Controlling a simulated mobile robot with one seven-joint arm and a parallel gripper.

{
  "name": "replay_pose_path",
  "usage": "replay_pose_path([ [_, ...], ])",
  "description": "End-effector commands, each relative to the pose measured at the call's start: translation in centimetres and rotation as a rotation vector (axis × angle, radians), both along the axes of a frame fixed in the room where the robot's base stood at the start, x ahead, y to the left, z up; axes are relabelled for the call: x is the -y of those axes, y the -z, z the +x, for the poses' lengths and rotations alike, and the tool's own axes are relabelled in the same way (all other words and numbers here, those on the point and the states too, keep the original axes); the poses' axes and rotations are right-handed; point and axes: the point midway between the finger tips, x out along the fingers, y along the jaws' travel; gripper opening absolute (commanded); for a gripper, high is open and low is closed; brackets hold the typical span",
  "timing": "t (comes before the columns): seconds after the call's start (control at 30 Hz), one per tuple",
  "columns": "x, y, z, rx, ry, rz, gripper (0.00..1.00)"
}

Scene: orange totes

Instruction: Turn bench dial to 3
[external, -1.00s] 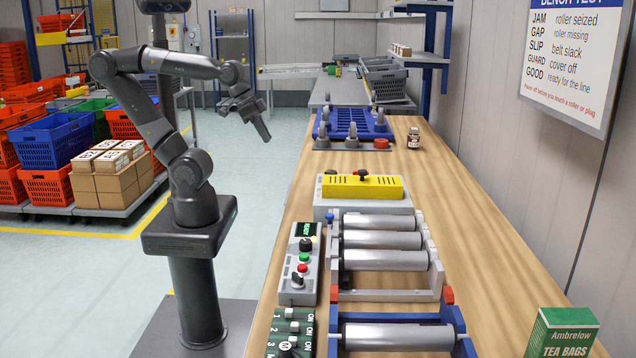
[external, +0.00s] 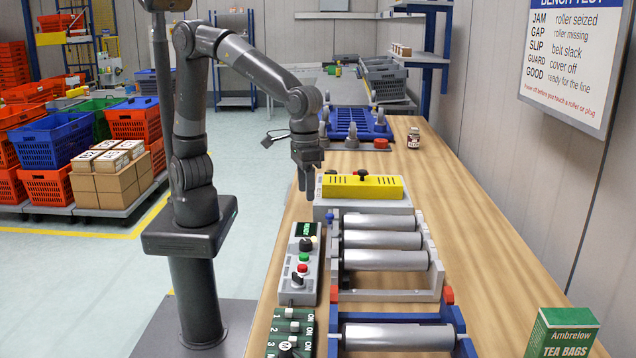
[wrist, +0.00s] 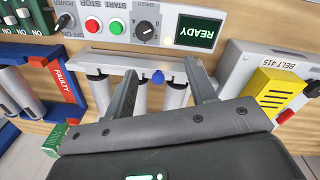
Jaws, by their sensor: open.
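The bench dial is a black speed knob (wrist: 146,31) on a pale scale, on the grey control panel (external: 298,270). In the wrist view it is at the top, between the green READY screen (wrist: 199,31) and the green start button (wrist: 116,27). The number it points at is too small to tell. In the external view the knob (external: 305,244) is at the panel's far end. My gripper (external: 308,186) points down above the panel's far end, apart from the dial. In the wrist view my gripper (wrist: 163,74) is open and empty, its fingers lower in the picture than the dial.
The red stop button (wrist: 92,25) and power switch (wrist: 65,20) share the panel. Grey rollers (external: 385,260) stand right of it, a yellow-topped belt unit (external: 362,188) beyond. A switch board (external: 290,328) is in front. The right side of the bench is mostly clear.

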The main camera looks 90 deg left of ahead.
Motion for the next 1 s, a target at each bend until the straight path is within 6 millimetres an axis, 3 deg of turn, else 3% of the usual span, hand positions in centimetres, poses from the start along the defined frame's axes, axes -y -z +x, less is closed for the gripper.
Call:
replay_pose_path([
  [0.1, 2.5, 1.2, 0.0, -0.017, -0.017, 0.028, 0.51],
  [0.23, 3.6, 1.8, 0.0, -0.022, -0.031, 0.04, 0.51],
  [0.47, 3.6, 4.4, 0.0, -0.024, -0.033, 0.043, 0.51],
  [0.8, 3.6, 10.6, -0.1, -0.024, -0.033, 0.043, 0.51],
  [1.0, 3.6, 12.3, 0.0, -0.022, -0.033, 0.041, 0.51],
])
